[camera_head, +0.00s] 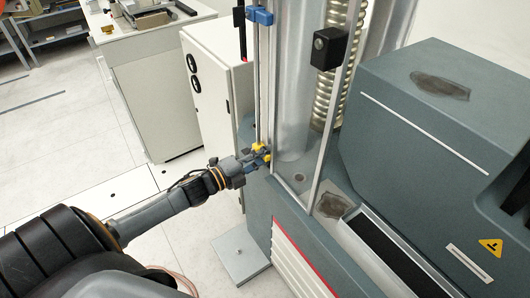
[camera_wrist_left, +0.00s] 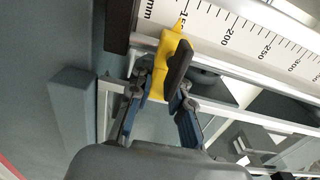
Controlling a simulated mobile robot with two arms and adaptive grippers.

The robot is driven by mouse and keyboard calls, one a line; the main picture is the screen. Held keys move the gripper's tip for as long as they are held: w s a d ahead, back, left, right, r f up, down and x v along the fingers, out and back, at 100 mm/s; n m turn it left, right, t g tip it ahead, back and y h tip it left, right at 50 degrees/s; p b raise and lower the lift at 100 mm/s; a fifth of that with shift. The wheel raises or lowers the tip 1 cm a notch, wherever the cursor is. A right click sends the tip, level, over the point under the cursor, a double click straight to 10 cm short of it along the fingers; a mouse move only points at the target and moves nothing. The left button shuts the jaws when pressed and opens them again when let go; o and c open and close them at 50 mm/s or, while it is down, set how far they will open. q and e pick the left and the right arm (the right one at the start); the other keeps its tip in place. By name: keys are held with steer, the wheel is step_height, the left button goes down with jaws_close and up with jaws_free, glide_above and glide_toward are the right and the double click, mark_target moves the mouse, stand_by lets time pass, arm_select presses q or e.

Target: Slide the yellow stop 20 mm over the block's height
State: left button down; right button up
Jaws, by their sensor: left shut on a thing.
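The yellow stop (camera_head: 262,152) sits low on the upright rail at the left front edge of the grey machine. My left gripper (camera_head: 254,157) reaches it from the left and is shut on it. In the left wrist view the yellow stop (camera_wrist_left: 160,62) lies between the fingers of my left gripper (camera_wrist_left: 158,82), with a dark pad against its right side. Its pointed tip lies at the white millimetre scale (camera_wrist_left: 235,40), near the 150 mark. A grey block (camera_wrist_left: 72,100) shows left of the gripper; I cannot tell whether it is the task's block. My right gripper is not in view.
A blue stop (camera_head: 259,15) sits high on the same rail. A black box (camera_head: 328,48) is on the clear guard's frame. The grey machine housing (camera_head: 430,110) fills the right. A white cabinet (camera_head: 215,80) stands behind the rail. Floor is open at left.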

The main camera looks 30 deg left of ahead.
arm_select(q)
steer(key=shift+r, duration=0.1)
steer(key=c, duration=1.2)
jaws_free()
steer(key=shift+s, duration=0.1)
steer(key=v, duration=1.2)
